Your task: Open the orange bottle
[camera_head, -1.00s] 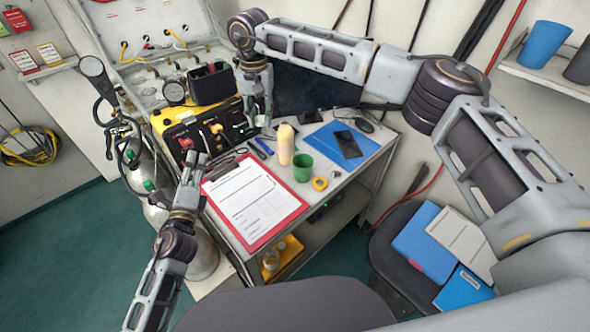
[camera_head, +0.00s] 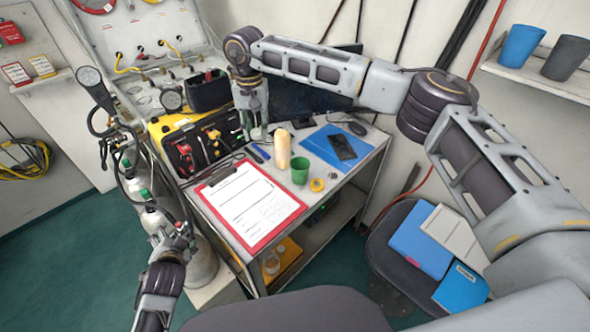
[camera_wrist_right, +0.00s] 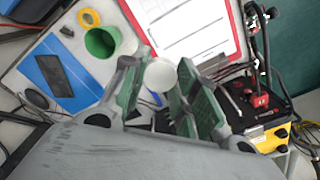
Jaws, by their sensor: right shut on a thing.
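A pale cream-orange bottle (camera_head: 283,149) stands upright on the table, just left of a green cup (camera_head: 299,170). It is the only bottle of that kind I see there. My right gripper (camera_head: 257,133) is low over the table, a little behind and left of the bottle. In the right wrist view its fingers (camera_wrist_right: 160,88) are shut on a white round piece (camera_wrist_right: 160,74), cap-like; I cannot tell whether it is part of the bottle. My left gripper (camera_head: 182,236) is at the lower left beside the gas cylinders; its fingers are hard to make out.
A red clipboard (camera_head: 257,246) lies at the table's front left. A yellow tape roll (camera_head: 317,185) and a blue folder (camera_head: 325,138) with a dark phone (camera_head: 342,147) lie right of the bottle. A yellow-and-black case (camera_head: 162,130) stands behind left. Grey cylinders (camera_head: 152,219) flank the table.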

